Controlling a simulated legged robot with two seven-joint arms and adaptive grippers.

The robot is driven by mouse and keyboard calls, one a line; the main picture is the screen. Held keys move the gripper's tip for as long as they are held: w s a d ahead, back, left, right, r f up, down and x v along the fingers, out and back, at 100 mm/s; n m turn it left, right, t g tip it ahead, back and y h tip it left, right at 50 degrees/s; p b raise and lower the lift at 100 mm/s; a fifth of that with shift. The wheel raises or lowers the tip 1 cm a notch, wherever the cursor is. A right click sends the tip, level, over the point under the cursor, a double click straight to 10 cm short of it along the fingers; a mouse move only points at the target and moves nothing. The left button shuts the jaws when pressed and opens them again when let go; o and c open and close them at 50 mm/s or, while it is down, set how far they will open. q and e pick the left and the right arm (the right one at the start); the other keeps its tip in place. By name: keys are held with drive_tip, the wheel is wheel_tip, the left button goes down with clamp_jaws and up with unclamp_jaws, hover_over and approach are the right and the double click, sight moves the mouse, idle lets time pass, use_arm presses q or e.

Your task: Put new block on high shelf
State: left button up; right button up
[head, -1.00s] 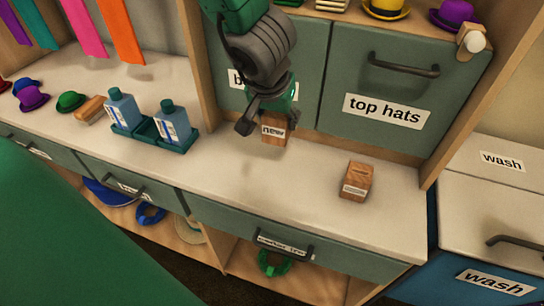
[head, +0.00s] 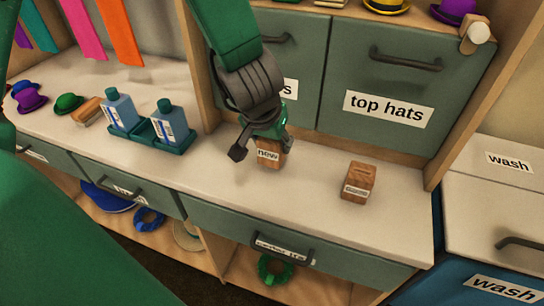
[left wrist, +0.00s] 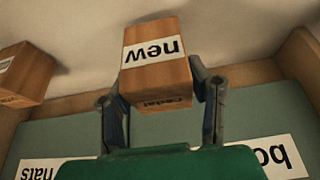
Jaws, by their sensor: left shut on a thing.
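The new block (head: 268,153), a wooden block with a white "new" label, is between the fingers of my left gripper (head: 262,148), which is shut on it. It is over the counter, in front of the cabinet doors; I cannot tell whether it touches the counter. In the left wrist view the block (left wrist: 155,75) shows its label upside down, with a finger on each side. The high shelf (head: 325,10), above the doors, shows only its front part at the top of the head view. My right gripper is not in view.
Another wooden block (head: 357,181) stands on the counter (head: 310,205) to the right. A "top hats" door (head: 385,75) is shut below the shelf. Hats, including a purple one (head: 460,12), stand on the shelf. Blue bottles (head: 170,122) sit in a green tray at left. Wooden uprights flank the doors.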

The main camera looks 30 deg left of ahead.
sight(271, 152)
use_arm(q)
wheel_tip(271, 152, down, 3)
drive_tip(key=shift+r+b, duration=0.1)
drive_tip(key=shift+b, duration=0.65)
drive_tip(key=shift+f, duration=0.2)
drive_tip(key=shift+a, duration=0.35)
drive_tip(key=o, duration=1.2)
drive_tip(key=shift+a, duration=0.1)
drive_tip(key=shift+d, duration=0.25)
drive_tip(key=shift+d+r, duration=0.1)
drive_tip(key=shift+r, duration=0.05)
